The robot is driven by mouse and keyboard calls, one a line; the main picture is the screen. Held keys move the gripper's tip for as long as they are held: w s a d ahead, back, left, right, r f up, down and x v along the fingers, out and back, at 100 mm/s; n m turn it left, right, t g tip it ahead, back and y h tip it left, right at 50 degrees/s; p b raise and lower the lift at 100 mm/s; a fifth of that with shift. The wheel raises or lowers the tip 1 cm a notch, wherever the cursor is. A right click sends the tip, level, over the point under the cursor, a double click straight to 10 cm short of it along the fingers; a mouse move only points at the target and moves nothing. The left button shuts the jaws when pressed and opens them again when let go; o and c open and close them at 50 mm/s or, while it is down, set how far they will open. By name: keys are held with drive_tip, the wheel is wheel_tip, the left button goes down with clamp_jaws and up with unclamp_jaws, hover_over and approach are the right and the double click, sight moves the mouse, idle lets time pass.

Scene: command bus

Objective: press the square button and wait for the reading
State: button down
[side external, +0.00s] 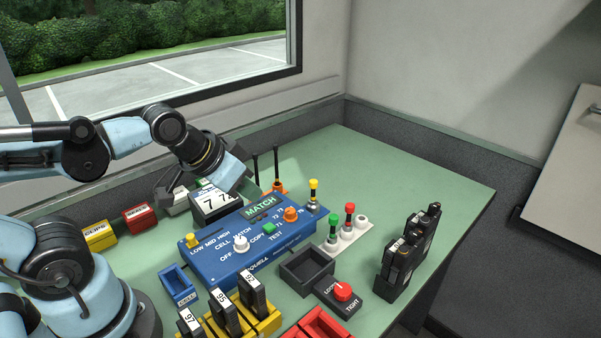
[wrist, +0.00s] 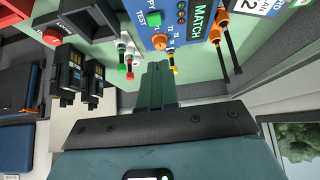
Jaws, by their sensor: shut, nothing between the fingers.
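The blue tester (side external: 225,250) stands on the green bench. A green MATCH panel (side external: 261,205) is at the tester's back edge. My gripper (wrist: 158,66) is shut and empty. In the side view its hand is above the tester's back edge, apart from the button, and its fingertips are hard to make out.
Orange-based black leads (side external: 278,186) stand behind the tester. A white rack (side external: 347,233) holds coloured probes, beside a dark empty tray (side external: 306,270) and a red knob box (side external: 342,291). Black packs (side external: 398,262) stand at right. The bench's far right is clear.

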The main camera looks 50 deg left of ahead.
sight(266, 229)
drive_tip(key=w+m, duration=0.1)
drive_tip(key=m, duration=0.1)
drive_tip(key=w+r+m+t, duration=0.1)
drive_tip(key=m, duration=0.2)
drive_tip(key=w+r+m+t+y, duration=0.1)
drive_tip(key=m, duration=0.2)
drive_tip(key=shift+d, duration=0.25)
drive_tip(key=shift+f, duration=4.35)
drive_tip(key=shift+f, duration=0.15)
drive_tip(key=shift+f, duration=0.3)
